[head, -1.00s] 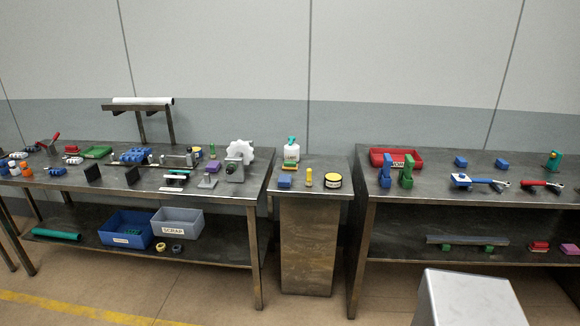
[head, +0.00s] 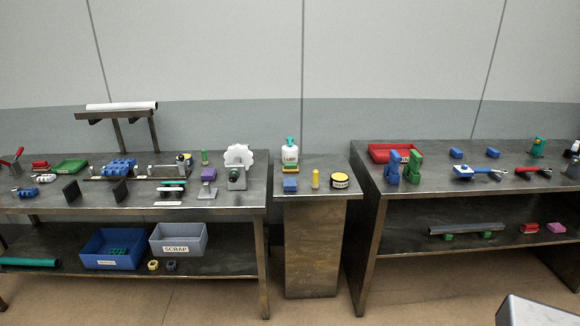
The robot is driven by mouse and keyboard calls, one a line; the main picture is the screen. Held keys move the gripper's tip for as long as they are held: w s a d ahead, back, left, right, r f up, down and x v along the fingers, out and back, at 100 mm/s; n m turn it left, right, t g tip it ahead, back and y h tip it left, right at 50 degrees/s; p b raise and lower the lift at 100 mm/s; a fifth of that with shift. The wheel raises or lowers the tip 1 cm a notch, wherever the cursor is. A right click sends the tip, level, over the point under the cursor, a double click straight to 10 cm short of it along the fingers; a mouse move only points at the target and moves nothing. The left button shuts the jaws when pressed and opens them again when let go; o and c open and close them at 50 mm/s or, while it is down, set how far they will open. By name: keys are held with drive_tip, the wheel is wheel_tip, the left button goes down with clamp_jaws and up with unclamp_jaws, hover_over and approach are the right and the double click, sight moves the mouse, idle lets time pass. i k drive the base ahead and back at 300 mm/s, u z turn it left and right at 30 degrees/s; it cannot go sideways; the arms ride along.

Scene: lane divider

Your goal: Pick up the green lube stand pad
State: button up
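A white bottle (head: 290,153) with a teal top and a label stands at the back left of the narrow middle cabinet top. Under it is a thin flat pad (head: 291,169) with green and yellowish colour, mostly covered by the bottle; I take it for the green lube stand pad. It is too small to tell whether it is one piece or two. My gripper is in no part of the head view.
A blue block (head: 290,186), a yellow upright piece (head: 315,179) and a round yellow-black tin (head: 340,180) share the cabinet top. Benches stand on both sides, with a red bin (head: 381,154) on the right one. The floor in front is clear. A grey block shows bottom right.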

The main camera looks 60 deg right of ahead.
sight(290, 167)
drive_tip(key=z, duration=0.8)
drive_tip(key=i, duration=1.1)
drive_tip(key=z, duration=0.5)
